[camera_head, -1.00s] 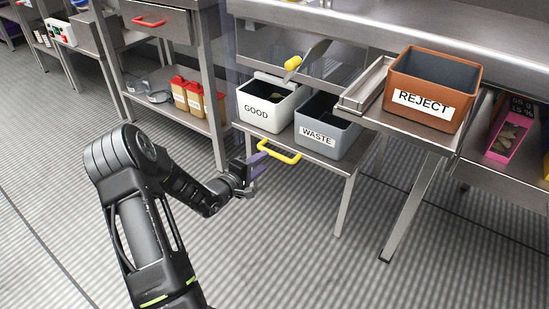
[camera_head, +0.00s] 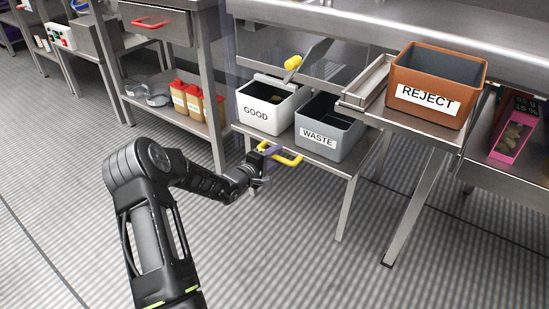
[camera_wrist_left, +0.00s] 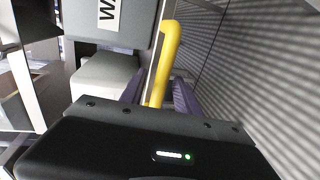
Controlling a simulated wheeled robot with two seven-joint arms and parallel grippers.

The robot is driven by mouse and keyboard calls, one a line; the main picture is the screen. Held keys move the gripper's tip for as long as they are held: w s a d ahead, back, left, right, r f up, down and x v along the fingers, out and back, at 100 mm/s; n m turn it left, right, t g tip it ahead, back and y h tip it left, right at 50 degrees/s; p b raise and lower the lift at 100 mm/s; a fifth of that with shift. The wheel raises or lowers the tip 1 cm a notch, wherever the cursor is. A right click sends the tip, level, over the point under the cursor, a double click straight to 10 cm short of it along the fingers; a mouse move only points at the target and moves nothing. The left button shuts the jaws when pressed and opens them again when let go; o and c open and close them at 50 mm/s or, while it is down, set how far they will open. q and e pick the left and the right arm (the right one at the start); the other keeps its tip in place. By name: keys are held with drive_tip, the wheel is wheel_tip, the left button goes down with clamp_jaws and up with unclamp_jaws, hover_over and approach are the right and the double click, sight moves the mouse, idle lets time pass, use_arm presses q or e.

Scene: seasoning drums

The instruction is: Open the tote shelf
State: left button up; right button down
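The tote shelf (camera_head: 335,165) is a steel shelf under the counter, with a yellow handle (camera_head: 292,160) on its front edge. A white GOOD tote (camera_head: 258,113) and a grey WASTE tote (camera_head: 322,139) stand on it. My left gripper (camera_head: 270,155) is at the left part of the handle. In the left wrist view the yellow bar (camera_wrist_left: 168,50) runs between the two purple fingers (camera_wrist_left: 158,93), which stand apart with gaps on both sides. The fingertips are partly hidden by the gripper body. My right gripper is not in view.
An orange-brown REJECT bin (camera_head: 430,88) stands on a steel stand (camera_head: 415,128) to the right of the totes. Red-capped containers (camera_head: 195,101) sit on a low shelf at left. A yellow-handled scoop (camera_head: 293,62) lies above the GOOD tote. The floor in front is clear.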

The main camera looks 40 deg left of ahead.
use_arm(q)
drive_tip(key=shift+c, duration=0.2)
clamp_jaws()
idle(1.1)
